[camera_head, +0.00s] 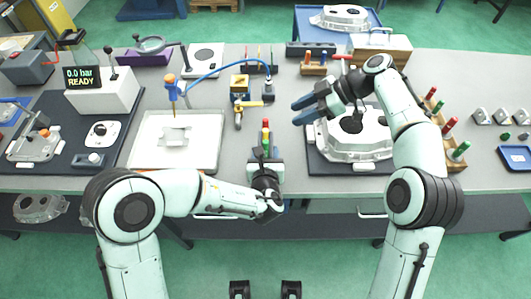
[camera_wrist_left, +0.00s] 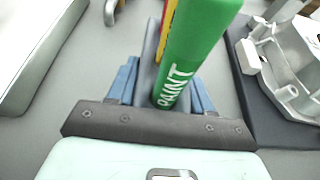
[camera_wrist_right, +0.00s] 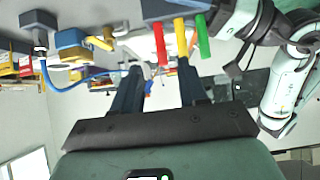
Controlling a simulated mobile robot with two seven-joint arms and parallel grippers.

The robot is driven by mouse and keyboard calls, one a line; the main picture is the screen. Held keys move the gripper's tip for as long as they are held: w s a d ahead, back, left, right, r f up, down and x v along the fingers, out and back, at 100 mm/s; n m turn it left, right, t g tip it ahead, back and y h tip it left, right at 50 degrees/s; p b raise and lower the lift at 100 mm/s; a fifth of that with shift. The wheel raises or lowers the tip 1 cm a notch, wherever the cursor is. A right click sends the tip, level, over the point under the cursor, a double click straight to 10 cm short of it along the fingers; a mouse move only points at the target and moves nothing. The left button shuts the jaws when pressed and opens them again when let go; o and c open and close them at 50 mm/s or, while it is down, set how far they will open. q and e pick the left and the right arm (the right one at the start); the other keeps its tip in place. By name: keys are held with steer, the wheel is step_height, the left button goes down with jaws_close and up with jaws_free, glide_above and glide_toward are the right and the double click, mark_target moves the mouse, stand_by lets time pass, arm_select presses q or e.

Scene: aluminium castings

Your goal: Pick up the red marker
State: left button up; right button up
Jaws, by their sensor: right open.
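The right wrist view shows the red marker (camera_wrist_right: 160,43) beside the yellow (camera_wrist_right: 181,38) and green (camera_wrist_right: 203,36) ones. My left gripper (camera_wrist_left: 165,85) has its blue fingers on both sides of the holder and appears closed on it. The green marker (camera_wrist_left: 195,45) hides most of the others in the left wrist view. My right gripper (camera_head: 298,110) is open and empty, to the right of the markers and apart from them.
A large casting (camera_head: 350,145) lies on a dark mat beneath my right arm. A rack with red and green handles (camera_head: 450,125) is further right. A white tray (camera_head: 150,155) lies left of the markers. A yellow block and blue hose (camera_head: 205,75) are behind.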

steer(key=shift+o, duration=0.4)
steer(key=m+t+h, duration=0.4)
steer(key=m+h, duration=0.5)
steer(key=m, duration=0.5)
glide_toward(264, 124)
steer(key=shift+w+a+f, duration=0.1)
steer(key=shift+w+f, duration=0.05)
steer(key=shift+f, duration=0.15)
steer(key=x, duration=0.6)
steer(key=shift+w, duration=0.2)
steer(key=shift+d+x, duration=0.1)
steer(key=shift+x, duration=1.3)
steer(key=shift+d+x, duration=0.15)
steer(key=shift+x, duration=1.2)
steer(key=shift+w, duration=0.15)
